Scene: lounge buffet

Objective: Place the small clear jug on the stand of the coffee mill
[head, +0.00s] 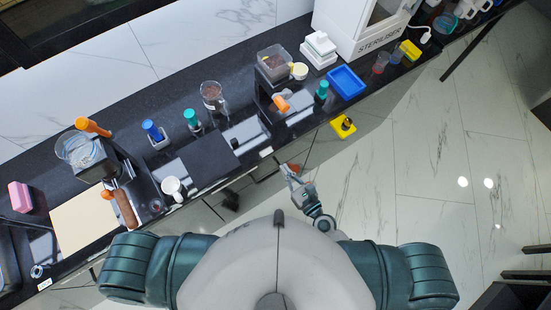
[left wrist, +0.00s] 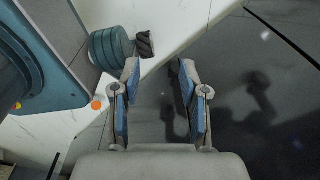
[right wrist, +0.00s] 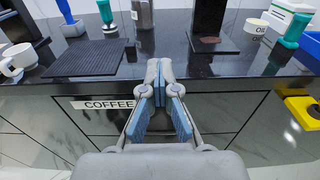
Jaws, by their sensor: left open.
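A clear jug-like vessel with brown contents (head: 212,93) stands at the back of the dark counter; a smaller clear glass (head: 155,205) stands near the front edge at left. I cannot tell for sure which is the task's jug. The coffee mill appears to be the dark machine with a bean-filled hopper (head: 272,62). Its dark column and base (right wrist: 212,42) show in the right wrist view, with no vessel seen on the base. My right gripper (head: 287,169) is shut and empty, in front of the counter; its fingertips meet in the right wrist view (right wrist: 158,68). My left gripper (left wrist: 158,66) is open and empty above the floor.
A COFFEE label (right wrist: 108,104) is on the counter front. A white mug (head: 172,187) and dark mat (right wrist: 88,58) lie left of the mill. A blue tray (head: 346,82) and teal-topped bottle (head: 322,90) are to its right. A yellow holder (head: 343,126) juts out in front.

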